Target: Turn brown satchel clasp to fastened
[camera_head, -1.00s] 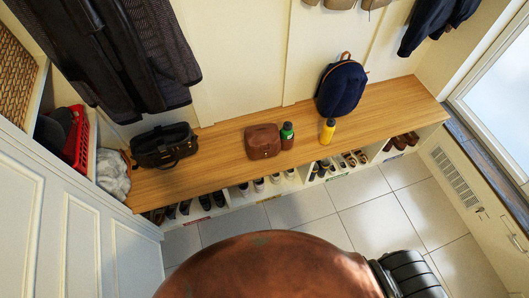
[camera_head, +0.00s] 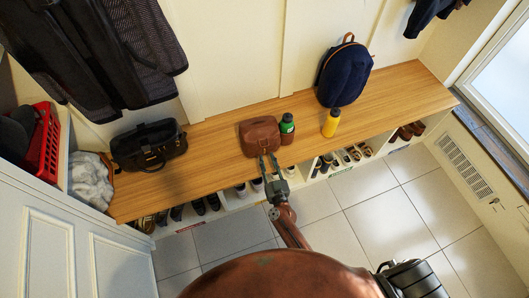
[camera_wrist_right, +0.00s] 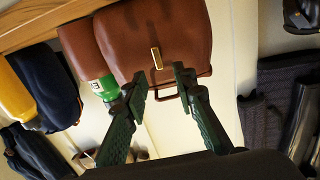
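The brown satchel (camera_head: 260,136) stands on the wooden bench, its front facing me. In the right wrist view the satchel (camera_wrist_right: 150,28) fills the upper middle, and its brass clasp (camera_wrist_right: 156,58) is a narrow upright plate on the front. A brown handle loop shows below the clasp, partly behind the fingers. My right gripper (camera_head: 268,163) is at the satchel's front; in the wrist view (camera_wrist_right: 158,85) its fingers are apart, with the clasp just beyond the gap between the tips. Nothing is held. Whether a fingertip touches the satchel is unclear. My left gripper is not in view.
A green-labelled bottle (camera_head: 287,126) stands close beside the satchel. A yellow bottle (camera_head: 331,123) and a navy backpack (camera_head: 343,74) are farther right. A black bag (camera_head: 148,146) is left on the bench (camera_head: 217,150). Shoes fill the cubbies below.

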